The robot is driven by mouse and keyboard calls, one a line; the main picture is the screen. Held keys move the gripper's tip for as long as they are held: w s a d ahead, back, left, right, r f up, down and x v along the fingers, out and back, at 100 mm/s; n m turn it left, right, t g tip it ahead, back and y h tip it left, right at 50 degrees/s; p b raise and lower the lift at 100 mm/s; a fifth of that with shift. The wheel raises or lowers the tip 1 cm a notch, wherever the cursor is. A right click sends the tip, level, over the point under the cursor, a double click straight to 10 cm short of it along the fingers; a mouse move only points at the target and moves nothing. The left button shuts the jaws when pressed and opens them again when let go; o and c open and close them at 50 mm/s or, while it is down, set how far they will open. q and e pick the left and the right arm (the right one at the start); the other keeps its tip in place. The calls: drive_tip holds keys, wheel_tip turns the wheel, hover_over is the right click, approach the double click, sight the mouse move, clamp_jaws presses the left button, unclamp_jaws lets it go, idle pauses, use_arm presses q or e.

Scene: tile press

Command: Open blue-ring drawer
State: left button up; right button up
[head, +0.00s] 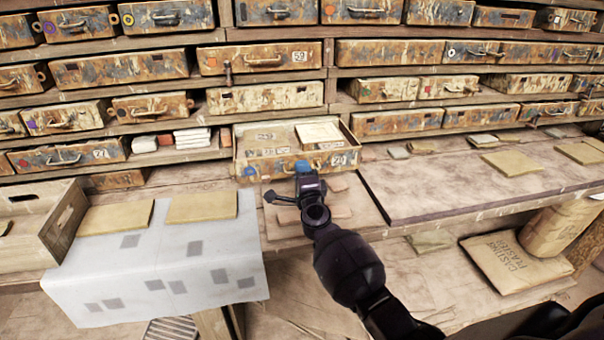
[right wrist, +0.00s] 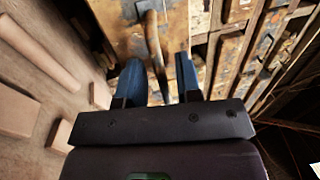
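A worn, rust-and-cream drawer (head: 275,168) sticks out from the rack in the middle of the head view. Its top is open and pale cards show inside. A small bluish ring (head: 249,171) appears at the left of its front. My right gripper (head: 303,168) is at this front, hiding part of it. In the right wrist view, its two blue fingers (right wrist: 159,82) stand apart on either side of the drawer's curved metal handle (right wrist: 153,45). Gaps show between handle and fingers. My left gripper is in neither view.
Rows of similar drawers (head: 265,97) fill the rack. White packets (head: 192,137) lie on a shelf left of the open drawer. Tan tiles (head: 202,206) lie on a white cloth (head: 170,265) at left, beside a wooden crate (head: 66,222).

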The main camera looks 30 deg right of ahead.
drive_tip(key=v, duration=1.1)
drive_tip(key=shift+p, duration=0.4)
drive_tip(key=shift+w+a, duration=0.1)
drive_tip(key=s+a+f+n+g+y, duration=0.1)
drive_tip(key=s+a+n+y, duration=0.15)
drive_tip(key=n, duration=0.45)
drive_tip(key=s+a+n+y, duration=0.1)
drive_tip(key=a+n+y, duration=0.25)
drive_tip(key=n, duration=0.45)
drive_tip(key=s+d+f+n+g, duration=0.1)
drive_tip(key=s+f+n+g, duration=0.2)
drive_tip(key=s+f, duration=0.5)
drive_tip(key=s+d+f+n+g+h, duration=0.1)
drive_tip(key=s+d+f+n+g, duration=0.1)
drive_tip(key=s+f, duration=0.7)
drive_tip(key=s+n+g, duration=0.1)
drive_tip(key=s+g, duration=0.1)
drive_tip(key=s, duration=0.5)
drive_tip(key=shift+s+d+n, duration=0.25)
drive_tip(key=shift+d+n, duration=0.1)
drive_tip(key=shift+n, duration=0.05)
